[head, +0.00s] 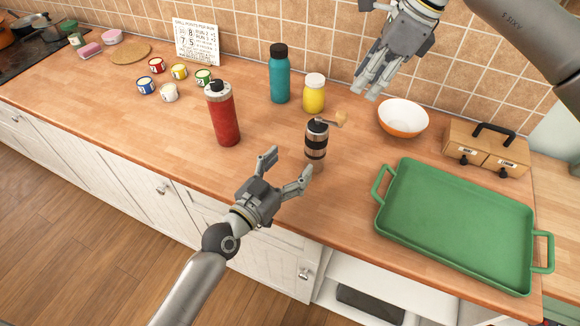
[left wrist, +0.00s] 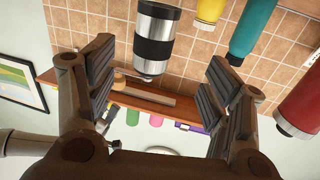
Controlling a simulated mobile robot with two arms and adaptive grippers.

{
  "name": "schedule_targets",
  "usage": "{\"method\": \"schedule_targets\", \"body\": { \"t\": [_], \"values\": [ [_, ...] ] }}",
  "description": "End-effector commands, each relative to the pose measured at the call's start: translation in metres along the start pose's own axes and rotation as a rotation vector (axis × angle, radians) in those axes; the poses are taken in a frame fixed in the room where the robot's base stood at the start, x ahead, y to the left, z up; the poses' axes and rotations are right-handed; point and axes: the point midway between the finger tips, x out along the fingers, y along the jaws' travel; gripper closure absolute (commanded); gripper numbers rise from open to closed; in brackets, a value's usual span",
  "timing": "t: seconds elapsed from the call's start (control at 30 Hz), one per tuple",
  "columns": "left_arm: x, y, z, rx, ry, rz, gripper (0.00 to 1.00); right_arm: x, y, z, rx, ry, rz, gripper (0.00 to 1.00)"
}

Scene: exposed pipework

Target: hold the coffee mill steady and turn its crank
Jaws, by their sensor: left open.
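The coffee mill (head: 316,143), a steel cylinder with black bands, stands upright on the wooden counter. Its crank (head: 340,118) sticks out to the right at the top and ends in a wooden knob. My left gripper (head: 287,166) is open and empty, just in front and to the left of the mill, not touching it. In the left wrist view, which is upside down, the mill (left wrist: 154,42) appears beyond and between the spread fingers. My right gripper (head: 366,88) hangs above and behind the mill, up and right of the crank. Its fingers point down; their gap is unclear.
A red flask (head: 224,115) stands left of the mill. A teal bottle (head: 280,75) and a yellow jar (head: 314,95) stand behind it. A white and orange bowl (head: 403,118), a green tray (head: 455,225) and a wooden box (head: 486,149) lie to the right.

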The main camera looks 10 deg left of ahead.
Motion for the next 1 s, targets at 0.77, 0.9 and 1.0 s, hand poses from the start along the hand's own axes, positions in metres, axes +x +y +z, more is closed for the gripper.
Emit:
{"method": "schedule_targets", "body": {
  "t": [0.77,0.9,1.0],
  "values": [
    [0.102,0.008,-0.001,-0.014,0.004,0.012,0.26,0.000,0.000,0.000,0.000,0.000,0.000,0.64],
    [0.107,0.008,-0.001,-0.014,0.003,0.012,0.26,0.000,0.000,0.000,0.000,0.000,0.000,0.64],
    [0.108,0.008,-0.001,-0.014,0.003,0.012,0.26,0.000,0.000,0.000,0.000,0.000,0.000,0.64]
  ]
}}
